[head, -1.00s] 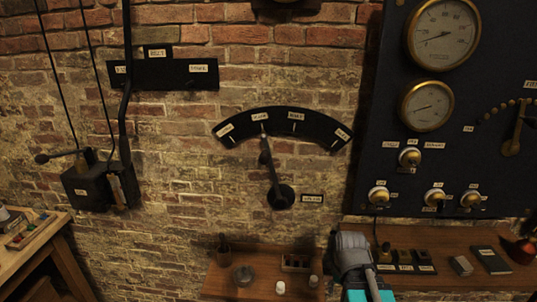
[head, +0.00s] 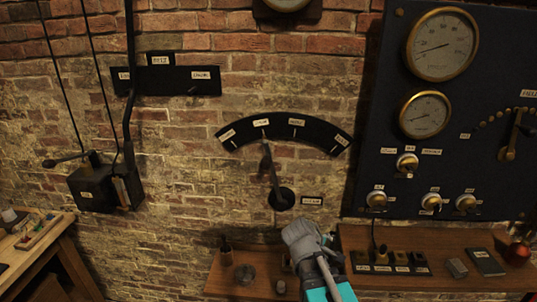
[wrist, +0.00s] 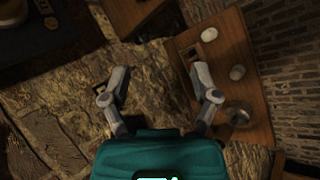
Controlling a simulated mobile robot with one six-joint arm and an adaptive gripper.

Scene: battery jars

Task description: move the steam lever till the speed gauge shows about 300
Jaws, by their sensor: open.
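A dark lever (head: 273,175) on a round pivot is mounted on the brick wall in the head view. It leans slightly left of upright, toward the second label from the left on a black curved scale plate (head: 316,132). My gripper (wrist: 160,76) is open and empty in the wrist view, its grey fingers spread apart. In the head view my arm is below and right of the lever, apart from it; the fingertips cannot be made out there. A gauge (head: 288,4) is cut off at the top edge, so its reading is hidden. Which gauge shows speed cannot be read.
A dark panel (head: 380,150) at right carries an upper gauge (head: 442,44), a lower gauge (head: 425,114) and several knobs. A small shelf (head: 222,284) with small items is below the lever. A black switch box (head: 103,187) hangs at left.

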